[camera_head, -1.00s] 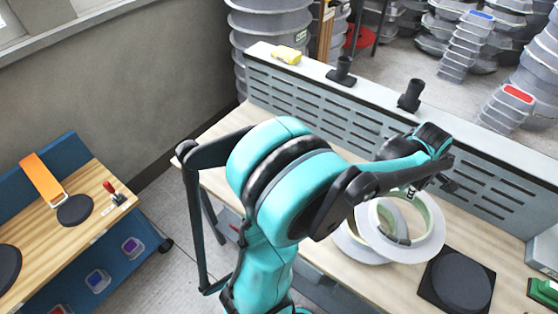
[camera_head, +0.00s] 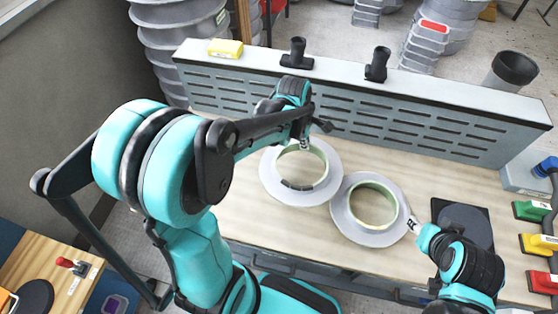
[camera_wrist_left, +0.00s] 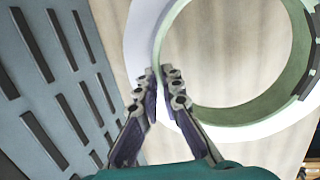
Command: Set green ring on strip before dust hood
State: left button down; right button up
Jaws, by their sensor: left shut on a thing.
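A ring with a pale green inner wall and a wide grey-white flange (camera_head: 269,175) is at the left of the bench, close before the slotted grey hood (camera_head: 420,128). My left gripper (camera_head: 304,147) is shut on its far edge. In the left wrist view, my left fingertips (camera_wrist_left: 163,88) pinch the wall of the green ring (camera_wrist_left: 235,113). I cannot tell whether the ring touches the bench strip (camera_head: 385,163) or hangs just above it. A second similar ring (camera_head: 368,238) lies to its right. My right gripper (camera_head: 413,226) is at that ring's right edge; its jaws are too small to read.
A black square pad with a round disc (camera_head: 465,225) lies right of the rings. Green (camera_head: 531,210), yellow (camera_head: 538,243) and red (camera_head: 541,282) blocks line the right edge. Black spouts and a yellow block (camera_head: 226,48) stand on the hood's top. Bare wood shows between rings and hood.

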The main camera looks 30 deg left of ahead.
aim_at(284, 148)
pick_arm(q)
jog(key=s+a+f, duration=0.1)
jog(key=a, duration=0.1)
jog(key=a+f, duration=0.1)
jog(key=a, duration=0.1)
jog(key=s+a+f+b, duration=0.1)
jog(key=a+f, duration=0.1)
jog(key=shift+s, duration=0.35)
jog(key=shift+s+b+x, duration=0.2)
jog(key=shift+b+x, duration=0.2)
jog(key=shift+x, duration=0.55)
jog(key=shift+s+b+x, duration=0.25)
jog(key=shift+b+x, duration=0.1)
jog(key=shift+x, duration=0.65)
jog(key=shift+a, duration=0.1)
jog(key=shift+f, duration=0.2)
jog(key=c, duration=1.7)
grip_release()
jog(key=shift+r, duration=0.2)
